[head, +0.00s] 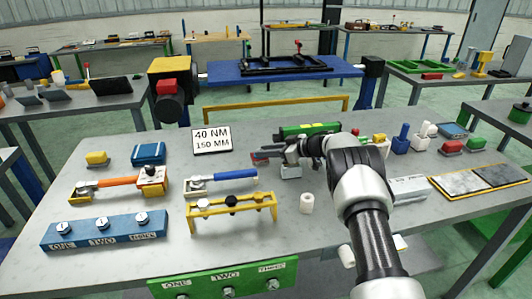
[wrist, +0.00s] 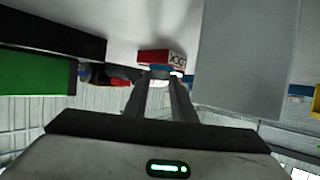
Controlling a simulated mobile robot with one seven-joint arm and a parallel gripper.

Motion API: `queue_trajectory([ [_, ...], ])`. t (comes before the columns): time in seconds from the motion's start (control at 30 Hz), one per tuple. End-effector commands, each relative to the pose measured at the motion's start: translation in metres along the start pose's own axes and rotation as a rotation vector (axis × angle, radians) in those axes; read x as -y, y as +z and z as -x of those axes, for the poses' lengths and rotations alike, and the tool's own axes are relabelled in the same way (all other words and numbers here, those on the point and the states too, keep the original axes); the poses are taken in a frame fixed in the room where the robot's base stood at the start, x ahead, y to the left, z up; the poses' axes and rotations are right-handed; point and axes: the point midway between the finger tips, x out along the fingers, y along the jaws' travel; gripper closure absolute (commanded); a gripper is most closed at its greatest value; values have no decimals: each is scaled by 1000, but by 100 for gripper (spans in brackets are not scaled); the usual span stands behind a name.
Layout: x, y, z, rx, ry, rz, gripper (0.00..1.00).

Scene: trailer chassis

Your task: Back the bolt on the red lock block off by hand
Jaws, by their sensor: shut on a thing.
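The red lock block (wrist: 153,56) shows in the wrist view just beyond my fingertips, with a white lettered label on its right side. A small pale piece, apparently the bolt (wrist: 159,82), sits between my fingertips, below a blue strip. My gripper (wrist: 159,78) is shut on it; the fingers hide most of it. In the head view my gripper (head: 272,154) reaches left over the grey table, with a bit of red at its tips. I cannot tell there how far the bolt stands out.
A sign reading 40 NM 150 MM (head: 212,139) stands behind left. A green tool (head: 305,130) lies behind my gripper. A yellow rack (head: 231,207), an orange-handled wrench (head: 105,185) and a blue-handled wrench (head: 222,180) are left. A white cylinder (head: 307,204) stands in front.

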Motion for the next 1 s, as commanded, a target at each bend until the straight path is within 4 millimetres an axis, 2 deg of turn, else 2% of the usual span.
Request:
queue_trajectory([
  [0.03,1,4,-1,6,-4,-1,99],
  [0.37,1,5,-1,7,-6,-2,99],
  [0.4,1,5,-1,7,-6,-2,72],
  [0.5,1,4,-1,6,-5,-2,58],
  [0.83,0,-2,1,2,-3,1,58],
  [1.0,0,-25,10,2,-2,3,58],
])
